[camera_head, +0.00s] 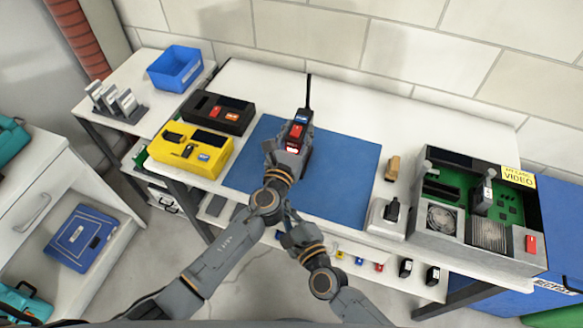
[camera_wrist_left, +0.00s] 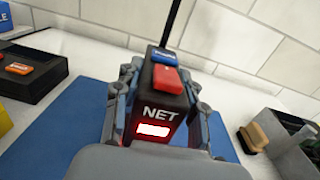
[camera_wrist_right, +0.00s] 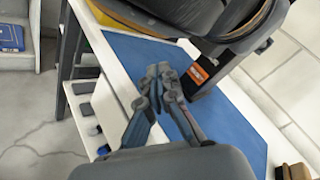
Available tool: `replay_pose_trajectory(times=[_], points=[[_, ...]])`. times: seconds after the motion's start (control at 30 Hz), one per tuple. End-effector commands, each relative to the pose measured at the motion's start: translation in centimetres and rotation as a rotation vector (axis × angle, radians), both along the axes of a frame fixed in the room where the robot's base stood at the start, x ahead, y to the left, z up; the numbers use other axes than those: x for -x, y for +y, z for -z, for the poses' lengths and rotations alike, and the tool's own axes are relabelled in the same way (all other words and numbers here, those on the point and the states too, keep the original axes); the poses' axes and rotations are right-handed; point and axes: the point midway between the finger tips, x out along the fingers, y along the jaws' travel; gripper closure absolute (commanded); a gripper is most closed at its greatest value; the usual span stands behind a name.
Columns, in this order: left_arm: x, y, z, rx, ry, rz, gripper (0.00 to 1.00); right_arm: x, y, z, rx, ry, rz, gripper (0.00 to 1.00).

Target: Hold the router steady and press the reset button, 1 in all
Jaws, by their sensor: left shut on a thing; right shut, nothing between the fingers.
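The router (camera_head: 293,149) is a black box with a tall antenna, standing upright on the blue mat (camera_head: 345,175). In the left wrist view the router (camera_wrist_left: 160,114) shows a NET label, a lit white panel edged in red, a red button (camera_wrist_left: 170,79) and a blue button (camera_wrist_left: 164,57) behind it. The lettering on the buttons is too small to read. My left gripper (camera_wrist_left: 160,98) is shut on the router's sides. My right gripper (camera_head: 289,212) is shut and empty, low in front of the mat; its fingertips (camera_wrist_right: 160,76) are apart from the router.
A yellow device (camera_head: 190,150) and a black device (camera_head: 217,113) stand left of the mat. An open grey case with a green board (camera_head: 450,215) stands at right, beside a small white stand (camera_head: 387,218). A blue bin (camera_head: 175,67) is at the back left. The mat's right half is clear.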

Motion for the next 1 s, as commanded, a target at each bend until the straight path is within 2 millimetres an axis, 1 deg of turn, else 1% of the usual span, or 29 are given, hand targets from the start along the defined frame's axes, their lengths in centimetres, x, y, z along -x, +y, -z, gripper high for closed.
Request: replay_pose_trajectory(times=[0.03,0.2,0.43,0.63,1.0], points=[[0.0,0.0,0.0,0.0,0.001,0.001,1.0,-0.8,-0.2,0.0,0.002,-0.002,0.0,1.0],[0.0,0.0,0.0,0.0,0.001,0.001,1.0,-3.2,-0.9,0.0,0.002,-0.002,0.0,1.0],[0.0,0.0,0.0,0.0,0.001,0.001,1.0,-5.5,-1.6,0.0,0.002,-0.001,0.0,1.0],[0.0,0.0,0.0,0.0,0.001,0.001,1.0,-6.2,-1.8,0.0,0.0,0.001,-0.001,1.0],[0.0,0.0,0.0,0.0,0.0,0.001,1.0,-6.3,-1.8,0.1,0.001,0.001,0.0,1.0]])
